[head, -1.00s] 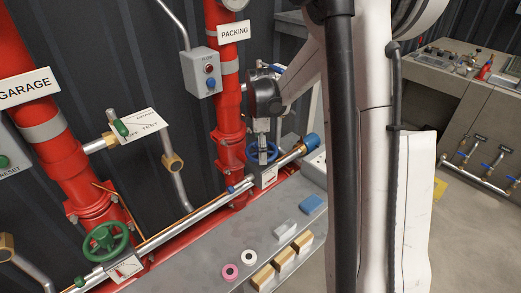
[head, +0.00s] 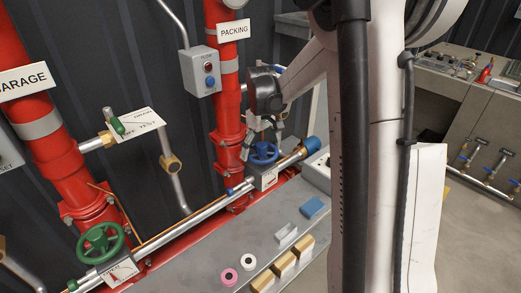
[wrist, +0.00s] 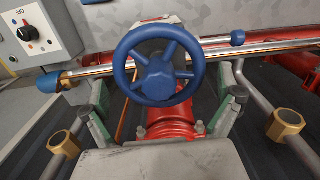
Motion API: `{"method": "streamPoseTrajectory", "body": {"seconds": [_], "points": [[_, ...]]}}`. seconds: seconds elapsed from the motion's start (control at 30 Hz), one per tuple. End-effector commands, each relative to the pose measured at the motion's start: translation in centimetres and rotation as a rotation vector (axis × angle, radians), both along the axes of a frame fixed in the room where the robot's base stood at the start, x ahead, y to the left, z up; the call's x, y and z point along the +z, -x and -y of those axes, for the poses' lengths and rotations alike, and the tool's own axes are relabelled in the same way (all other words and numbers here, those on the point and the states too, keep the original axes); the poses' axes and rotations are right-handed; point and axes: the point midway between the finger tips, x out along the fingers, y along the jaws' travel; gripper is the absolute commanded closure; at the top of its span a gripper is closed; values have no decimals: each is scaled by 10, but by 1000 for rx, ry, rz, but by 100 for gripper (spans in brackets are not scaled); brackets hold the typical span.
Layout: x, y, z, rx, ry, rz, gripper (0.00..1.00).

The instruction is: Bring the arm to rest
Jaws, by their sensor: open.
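My gripper (head: 265,130) is at the packing riser, just above the blue handwheel (head: 264,153). In the wrist view my gripper (wrist: 165,105) is open, its two fingers standing wide apart. The blue handwheel (wrist: 160,65) shows between and beyond the fingers, with nothing held. Whether a finger touches the wheel's rim cannot be told. My arm runs from the upper right of the head view down to the gripper and hides part of the room behind it.
The red packing riser (head: 226,110) and a grey switch box (head: 201,72) stand close to my gripper. A silver pipe (head: 210,212) runs along the bench. Several wooden blocks (head: 283,264) lie on the grey bench (head: 205,265). A green handwheel (head: 100,243) is at lower left.

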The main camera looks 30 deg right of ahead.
Motion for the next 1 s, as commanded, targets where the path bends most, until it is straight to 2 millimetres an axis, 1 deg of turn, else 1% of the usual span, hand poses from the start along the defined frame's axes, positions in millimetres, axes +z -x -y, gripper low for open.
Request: {"method": "streamPoseTrajectory", "body": {"seconds": [0.13, 0.37, 0.47, 0.77, 0.87, 1.0], "points": [[0, 0, 0, -97, 0, 0, 1], [0, 0, 0, -112, 0, 0, 1], [0, 0, 0, -111, 0, 0, 11], [0, 0, 0, -110, 0, 0, 51], [0, 0, 0, -98, 0, 0, 51], [-1, 0, 0, 16, 0, 0, 51]]}}
